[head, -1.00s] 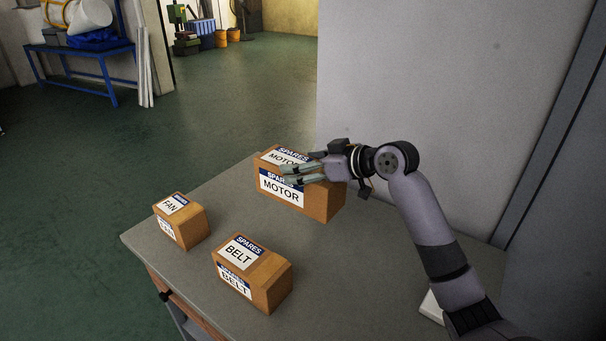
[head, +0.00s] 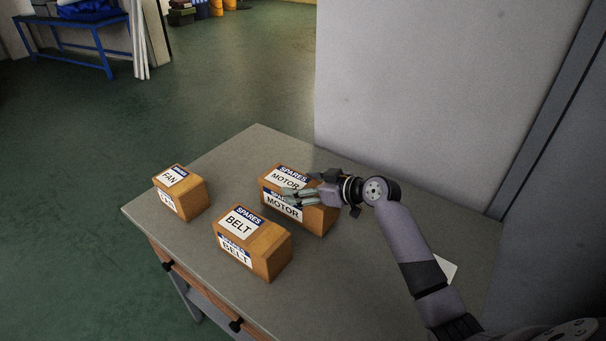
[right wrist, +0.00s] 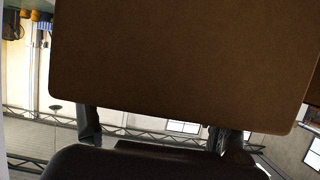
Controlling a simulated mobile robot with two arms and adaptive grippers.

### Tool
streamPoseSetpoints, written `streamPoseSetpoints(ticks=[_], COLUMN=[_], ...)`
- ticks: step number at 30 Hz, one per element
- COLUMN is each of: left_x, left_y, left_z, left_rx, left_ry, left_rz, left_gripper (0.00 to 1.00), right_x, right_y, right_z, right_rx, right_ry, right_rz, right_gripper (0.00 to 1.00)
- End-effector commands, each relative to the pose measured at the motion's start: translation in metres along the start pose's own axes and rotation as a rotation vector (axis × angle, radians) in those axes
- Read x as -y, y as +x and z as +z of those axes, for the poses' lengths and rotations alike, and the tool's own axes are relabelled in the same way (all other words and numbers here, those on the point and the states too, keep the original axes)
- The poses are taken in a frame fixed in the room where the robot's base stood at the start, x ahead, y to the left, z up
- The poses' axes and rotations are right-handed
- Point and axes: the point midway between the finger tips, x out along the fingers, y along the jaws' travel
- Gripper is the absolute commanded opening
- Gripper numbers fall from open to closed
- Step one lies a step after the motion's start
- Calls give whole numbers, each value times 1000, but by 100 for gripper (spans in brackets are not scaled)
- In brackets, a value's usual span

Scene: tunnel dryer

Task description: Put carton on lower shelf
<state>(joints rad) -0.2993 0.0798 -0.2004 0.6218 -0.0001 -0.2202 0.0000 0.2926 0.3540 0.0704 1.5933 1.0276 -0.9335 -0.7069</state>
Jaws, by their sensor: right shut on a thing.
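A brown carton labelled SPARES MOTOR (head: 315,219) is at the middle of the table, behind and right of the BELT carton (head: 263,262). My right gripper (head: 300,197) is shut on it, with fingers across its label. In the right wrist view the brown carton (right wrist: 180,60) fills most of the picture between the fingers. I cannot tell whether its underside touches the table. A smaller FAN carton (head: 192,203) stands at the left. Below the tabletop, a pale shelf-like surface (head: 203,300) shows in part. My left gripper is not in view.
The grey table (head: 375,260) has a drawer front (head: 200,287) with dark knobs on its near left side. A pale wall panel (head: 440,90) stands behind it. A white flat item (head: 446,270) lies by my right arm. A blue bench (head: 80,45) is far left, across open floor.

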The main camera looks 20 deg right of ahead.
Motion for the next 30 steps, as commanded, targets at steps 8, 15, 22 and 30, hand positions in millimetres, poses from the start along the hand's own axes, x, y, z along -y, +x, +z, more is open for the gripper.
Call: streamPoseSetpoints(ticks=[8, 15, 22, 30], left_x=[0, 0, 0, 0], left_y=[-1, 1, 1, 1], left_z=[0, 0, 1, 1], left_rx=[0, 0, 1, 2], left_ry=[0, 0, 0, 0], left_rz=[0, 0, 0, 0], left_gripper=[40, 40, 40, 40], right_x=[-2, -1, -1, -1], right_y=[2, 4, 4, 4], right_z=[2, 9, 9, 9], right_rx=[-15, -2, -2, -2], right_ry=[-4, -1, -1, -1], right_rz=[6, 2, 2, 2], right_gripper=[12, 76, 91, 93])
